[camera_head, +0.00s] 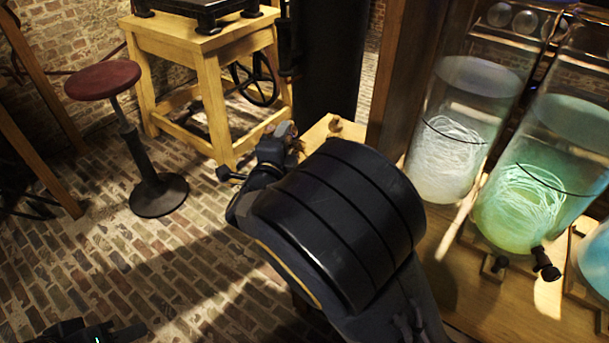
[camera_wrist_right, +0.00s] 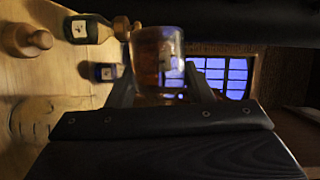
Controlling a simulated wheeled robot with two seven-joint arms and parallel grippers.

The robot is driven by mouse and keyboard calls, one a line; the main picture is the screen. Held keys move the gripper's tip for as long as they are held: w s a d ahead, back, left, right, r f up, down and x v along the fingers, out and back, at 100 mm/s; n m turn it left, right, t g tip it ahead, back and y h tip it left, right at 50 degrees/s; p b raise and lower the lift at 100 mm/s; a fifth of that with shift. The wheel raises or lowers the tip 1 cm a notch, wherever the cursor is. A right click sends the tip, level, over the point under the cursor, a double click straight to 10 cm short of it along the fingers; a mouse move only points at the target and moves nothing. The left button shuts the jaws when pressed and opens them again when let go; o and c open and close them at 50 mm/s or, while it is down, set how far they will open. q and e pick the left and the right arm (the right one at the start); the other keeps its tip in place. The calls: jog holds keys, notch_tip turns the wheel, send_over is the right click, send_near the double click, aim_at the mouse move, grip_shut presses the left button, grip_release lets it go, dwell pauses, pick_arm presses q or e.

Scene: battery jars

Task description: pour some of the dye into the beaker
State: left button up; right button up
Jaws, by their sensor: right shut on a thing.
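In the right wrist view my right gripper (camera_wrist_right: 160,88) is shut on a clear glass vessel (camera_wrist_right: 158,58) with a brownish tint. I cannot tell whether it is the beaker or holds the dye. A dark bottle with a pale label (camera_wrist_right: 88,29) and a small dark blue bottle (camera_wrist_right: 103,72) show to its left. In the head view my right forearm covers most of the right gripper (camera_head: 280,143). At the bottom left a dark part of my left gripper (camera_head: 80,334) shows, cut off by the frame edge; its fingers are unclear.
Tall glass jars with white (camera_head: 447,150) and green (camera_head: 530,200) coils stand on a wooden bench (camera_head: 470,285) at the right. A red-topped stool (camera_head: 103,80) and a wooden stand (camera_head: 190,35) are at the back left. A wooden knob (camera_wrist_right: 28,39) shows in the wrist view.

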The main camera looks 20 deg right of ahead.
jog(key=shift+w+a+r+m+b, duration=0.1)
jog(key=shift+w+a+m+b, duration=0.4)
jog(key=shift+w+b, duration=0.4)
dwell(0.3)
